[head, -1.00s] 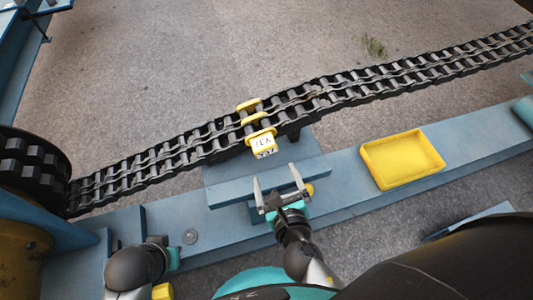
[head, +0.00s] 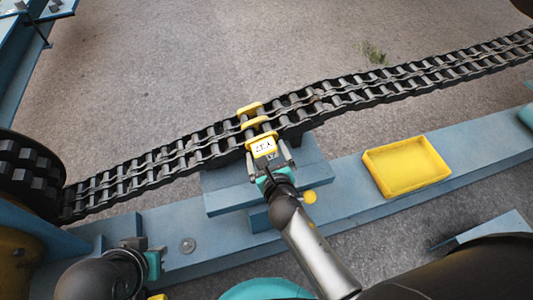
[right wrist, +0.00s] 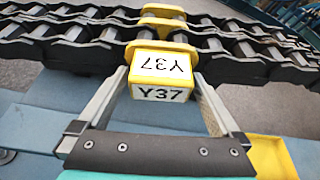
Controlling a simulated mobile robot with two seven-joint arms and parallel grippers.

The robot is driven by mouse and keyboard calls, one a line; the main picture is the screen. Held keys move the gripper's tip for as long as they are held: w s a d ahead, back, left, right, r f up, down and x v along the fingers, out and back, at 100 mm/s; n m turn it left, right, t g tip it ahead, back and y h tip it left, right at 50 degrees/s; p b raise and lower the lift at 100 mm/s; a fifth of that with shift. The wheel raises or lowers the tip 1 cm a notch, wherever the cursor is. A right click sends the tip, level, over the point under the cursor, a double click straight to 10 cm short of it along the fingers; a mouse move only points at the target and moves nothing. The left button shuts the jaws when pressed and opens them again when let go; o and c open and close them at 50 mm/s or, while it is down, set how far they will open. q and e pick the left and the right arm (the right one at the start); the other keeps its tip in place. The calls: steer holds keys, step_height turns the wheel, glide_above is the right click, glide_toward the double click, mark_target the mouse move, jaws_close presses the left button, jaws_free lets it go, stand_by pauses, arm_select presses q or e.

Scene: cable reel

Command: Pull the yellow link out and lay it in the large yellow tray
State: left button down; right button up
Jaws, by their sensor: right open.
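The yellow link (head: 262,145) sits in the black double chain (head: 190,150), its yellow plates showing across the strands. Its front block bears a white "Y37" label, which also shows in the right wrist view (right wrist: 162,72). My right gripper (head: 270,158) is open, with one finger on each side of the block; I cannot tell whether they touch it. The large yellow tray (head: 408,182) lies empty on the blue beam to the right. My left arm is at the lower left; its gripper (head: 152,262) is partly hidden and its jaws are unclear.
A blue support plate (head: 225,197) stands below the chain, with a yellow knob (head: 310,197) by my right arm. The blue beam (head: 345,205) is clear between there and the tray. A dark toothed wheel (head: 22,172) carries the chain at left.

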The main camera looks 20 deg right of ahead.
steer(key=shift+c, duration=0.4)
jaws_close()
stand_by(0.4)
steer(key=shift+s, duration=0.15)
steer(key=shift+s, duration=1.2)
steer(key=s+b, duration=0.3)
steer(key=s, duration=0.9)
steer(key=shift+s+d, duration=0.25)
steer(key=shift+s, duration=0.1)
stand_by(0.4)
steer(key=shift+r, duration=0.25)
